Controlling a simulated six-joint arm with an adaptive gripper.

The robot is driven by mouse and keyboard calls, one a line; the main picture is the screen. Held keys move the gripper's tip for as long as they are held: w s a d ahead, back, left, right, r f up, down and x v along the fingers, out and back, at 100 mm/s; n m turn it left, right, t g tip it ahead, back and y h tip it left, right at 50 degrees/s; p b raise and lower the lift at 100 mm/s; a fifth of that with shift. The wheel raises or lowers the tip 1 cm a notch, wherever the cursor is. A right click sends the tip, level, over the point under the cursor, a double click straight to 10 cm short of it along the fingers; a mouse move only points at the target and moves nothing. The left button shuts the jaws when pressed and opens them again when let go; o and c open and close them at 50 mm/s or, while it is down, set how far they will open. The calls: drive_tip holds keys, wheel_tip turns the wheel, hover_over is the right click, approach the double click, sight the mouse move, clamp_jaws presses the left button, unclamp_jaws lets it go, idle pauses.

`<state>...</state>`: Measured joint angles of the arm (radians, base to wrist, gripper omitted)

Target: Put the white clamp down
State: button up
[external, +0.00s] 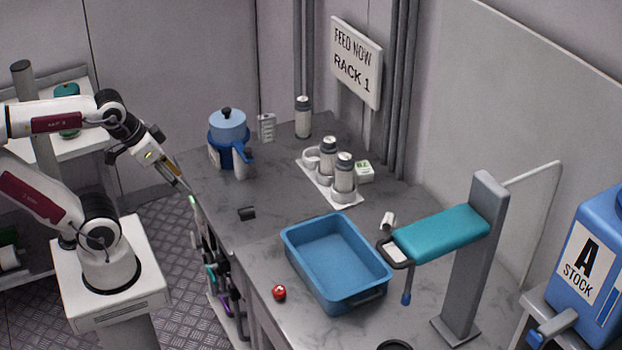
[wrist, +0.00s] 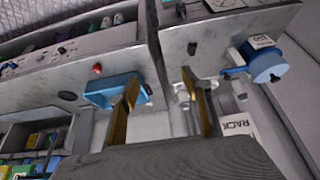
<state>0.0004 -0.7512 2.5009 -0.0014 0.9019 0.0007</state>
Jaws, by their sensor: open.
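My gripper (external: 181,184) is open above the floor beside the counter's left edge, pointing down and right. In the wrist view its two tan fingers (wrist: 160,86) stand apart with nothing seen between them. Several coloured handled pieces, white-green, teal and purple, hang at the counter's left side (external: 196,212); the fingertips end close above the top white-green one, and I cannot tell whether they touch. I cannot make out for certain which piece is the white clamp. A small white piece with a dark end (external: 389,220) lies on the counter behind the blue tray (external: 310,283).
The counter holds a blue pot (external: 229,128), bottles on a white mat (external: 345,202), a dark block (external: 247,213) and a red ball (external: 279,293). A post with a teal pad (external: 440,232) rises at the right. The counter's left middle is mostly bare.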

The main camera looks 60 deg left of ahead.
drive_tip(key=shift+o, duration=0.4)
drive_tip(key=w+a+r+m+t+y, duration=0.1)
drive_tip(key=w+a+r+t, duration=0.1)
drive_tip(key=w, duration=1.2)
drive_tip(key=w+a+r+m+t+y, duration=0.1)
drive_tip(key=w+a+r+t, duration=0.15)
drive_tip(key=w, duration=1.25)
drive_tip(key=w+d+f+m+t+h, duration=0.1)
drive_tip(key=w+d+f+m+h, duration=0.1)
drive_tip(key=w+f, duration=0.35)
drive_tip(key=w+d+f+m+t+h, duration=0.1)
drive_tip(key=w+d+f+h, duration=0.1)
drive_tip(key=w, duration=0.7)
drive_tip(key=m+g+h, duration=0.2)
drive_tip(key=m+h, duration=0.2)
drive_tip(key=h, duration=0.3)
approach(389, 221)
drive_tip(key=w, duration=0.3)
drive_tip(key=shift+d+f, duration=0.1)
drive_tip(key=shift+f, duration=0.2)
drive_tip(key=shift+s+d+f+g, duration=0.15)
drive_tip(key=shift+d+f+g, duration=0.1)
drive_tip(key=shift+f+g, duration=0.1)
drive_tip(key=shift+h, duration=0.3)
